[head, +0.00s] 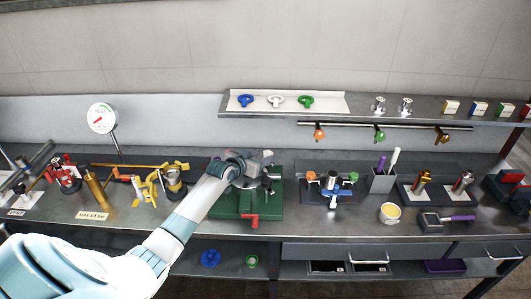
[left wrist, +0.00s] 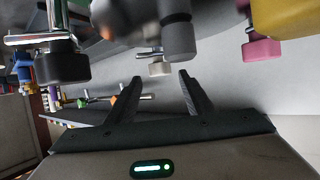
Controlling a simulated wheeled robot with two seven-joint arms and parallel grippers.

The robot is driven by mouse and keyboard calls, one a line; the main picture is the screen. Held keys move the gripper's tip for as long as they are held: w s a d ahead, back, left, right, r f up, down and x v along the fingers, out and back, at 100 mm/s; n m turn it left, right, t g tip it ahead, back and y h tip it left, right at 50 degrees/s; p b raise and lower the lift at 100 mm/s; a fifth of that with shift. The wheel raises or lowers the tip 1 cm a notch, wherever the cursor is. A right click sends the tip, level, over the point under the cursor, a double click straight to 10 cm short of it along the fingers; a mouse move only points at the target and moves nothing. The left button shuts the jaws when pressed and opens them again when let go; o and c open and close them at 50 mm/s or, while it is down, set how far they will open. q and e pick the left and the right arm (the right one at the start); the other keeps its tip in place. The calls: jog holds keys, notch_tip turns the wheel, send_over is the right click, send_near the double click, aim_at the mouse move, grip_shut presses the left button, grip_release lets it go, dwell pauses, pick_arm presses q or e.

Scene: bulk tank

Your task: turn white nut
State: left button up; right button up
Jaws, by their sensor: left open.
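A small whitish nut (left wrist: 160,69), short and round, sits at the end of a grey metal fitting in the left wrist view. My left gripper (left wrist: 160,78) is open, and the nut shows just beyond and between its two fingertips. I cannot tell whether a finger touches it. In the head view my left gripper (head: 264,168) is over the green-based fixture (head: 262,208), and the arm and hand hide much of that fixture, including the nut. My right gripper is not in view.
A black knob (left wrist: 60,67) and a pink knob (left wrist: 262,50) flank the nut. A red handle (head: 250,218) is at the fixture's front. A stand with coloured knobs (head: 331,185) is to its right, brass fittings (head: 97,189) to its left. A shelf (head: 370,113) runs behind.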

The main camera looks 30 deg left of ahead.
aim_at(267, 153)
pick_arm(q)
jog(key=shift+x, duration=1.75)
jog(key=c, duration=1.1)
